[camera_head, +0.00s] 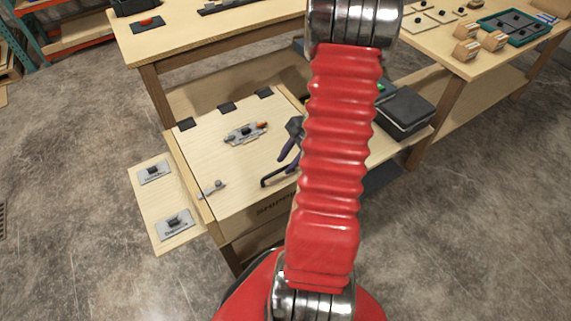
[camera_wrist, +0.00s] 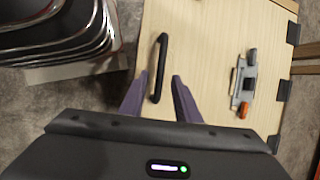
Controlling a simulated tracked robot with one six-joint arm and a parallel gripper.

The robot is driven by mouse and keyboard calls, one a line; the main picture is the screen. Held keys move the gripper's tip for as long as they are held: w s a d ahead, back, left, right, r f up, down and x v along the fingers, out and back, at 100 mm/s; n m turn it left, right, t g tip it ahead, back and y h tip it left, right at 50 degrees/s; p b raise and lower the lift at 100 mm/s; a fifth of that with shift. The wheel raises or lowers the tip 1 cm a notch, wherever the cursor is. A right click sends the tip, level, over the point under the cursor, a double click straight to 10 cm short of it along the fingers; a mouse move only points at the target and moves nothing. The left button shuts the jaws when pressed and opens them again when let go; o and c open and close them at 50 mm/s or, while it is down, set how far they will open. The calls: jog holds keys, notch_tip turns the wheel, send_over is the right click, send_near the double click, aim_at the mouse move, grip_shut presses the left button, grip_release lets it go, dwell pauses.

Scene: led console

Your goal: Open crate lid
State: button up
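The wooden crate lid (camera_head: 215,160) lies flat and closed on the crate, with dark hinges (camera_head: 227,107) along its back edge. The lid also shows in the wrist view (camera_wrist: 205,60). A black bar handle (camera_wrist: 160,60) is on the lid. My gripper (camera_wrist: 160,74) is open, its purple fingers on either side of the handle's near end, with gaps. I cannot tell whether the fingertips are level with the handle. In the head view my gripper (camera_head: 274,170) is over the lid's front right, partly hidden by my red arm.
A grey latch-like fitting with an orange end (camera_head: 246,133) sits mid-lid. A small grey fitting (camera_head: 213,188) is at the lid's left front. A side board (camera_head: 160,200) carries two metal plates. A black case (camera_head: 403,110) is right of the crate. Benches stand behind.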

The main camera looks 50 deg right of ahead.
jog(key=shift+x, duration=1)
grip_shut()
jog(key=shift+s, duration=0.1)
